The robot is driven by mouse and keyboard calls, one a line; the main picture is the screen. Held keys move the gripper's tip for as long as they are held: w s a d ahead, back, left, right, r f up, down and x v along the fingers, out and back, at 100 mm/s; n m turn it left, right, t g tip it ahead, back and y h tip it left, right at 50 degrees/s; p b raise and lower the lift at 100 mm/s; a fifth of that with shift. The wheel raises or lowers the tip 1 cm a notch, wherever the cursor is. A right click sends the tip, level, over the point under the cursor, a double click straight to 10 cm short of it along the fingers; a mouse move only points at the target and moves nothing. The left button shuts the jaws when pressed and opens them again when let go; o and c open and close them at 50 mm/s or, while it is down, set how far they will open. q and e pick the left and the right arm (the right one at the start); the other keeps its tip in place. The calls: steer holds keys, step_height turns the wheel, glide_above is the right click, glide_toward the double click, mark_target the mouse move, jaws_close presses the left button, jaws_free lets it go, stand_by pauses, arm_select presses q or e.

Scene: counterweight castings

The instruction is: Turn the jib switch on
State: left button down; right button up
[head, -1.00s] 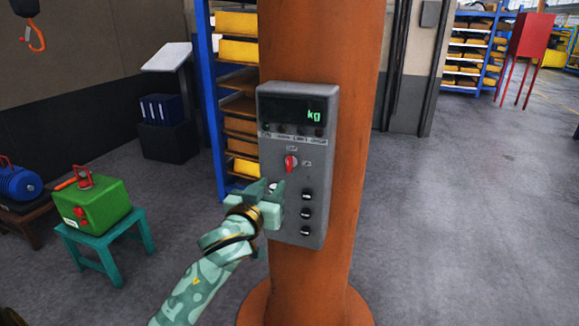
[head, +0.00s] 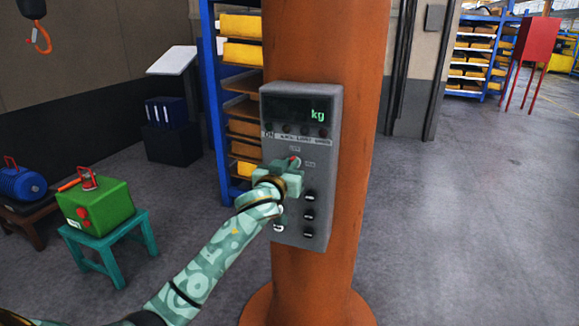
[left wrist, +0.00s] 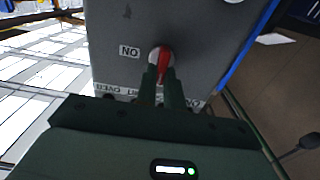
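The jib switch, a red rotary knob (head: 295,159), is on the grey control box (head: 329,200) fixed to the orange column. In the head view my left gripper (head: 290,165) covers most of it. In the left wrist view the red knob (left wrist: 163,54) shows on the upside-down panel face, with an ON label (left wrist: 129,51) beside it. The two dark green fingers (left wrist: 162,75) reach the knob close together, one either side of its red handle. I cannot tell whether they press on it. My right gripper is not in view.
The box has a dark display reading kg (head: 317,115), a row of small lamps and several black buttons (head: 309,214). The orange column (head: 350,60) stands behind it. A green box (head: 97,207) on a teal stool (head: 108,245) stands left.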

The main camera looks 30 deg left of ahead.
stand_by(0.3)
arm_select(q)
steer(key=shift+w+d+f+m+p, duration=0.1)
steer(key=shift+d+f+m+p, duration=0.1)
steer(key=shift+m+p, duration=2.15)
steer(key=shift+s+d+f+m+p, duration=0.15)
steer(key=shift+m+p, duration=0.9)
steer(key=shift+m, duration=2.6)
steer(key=shift+w+d+f+m+p, duration=0.2)
steer(key=shift+m+p, duration=1.5)
steer(key=shift+m, duration=1.3)
steer(key=shift+f, duration=0.1)
steer(key=c, duration=1.5)
jaws_free()
steer(key=v, duration=1.6)
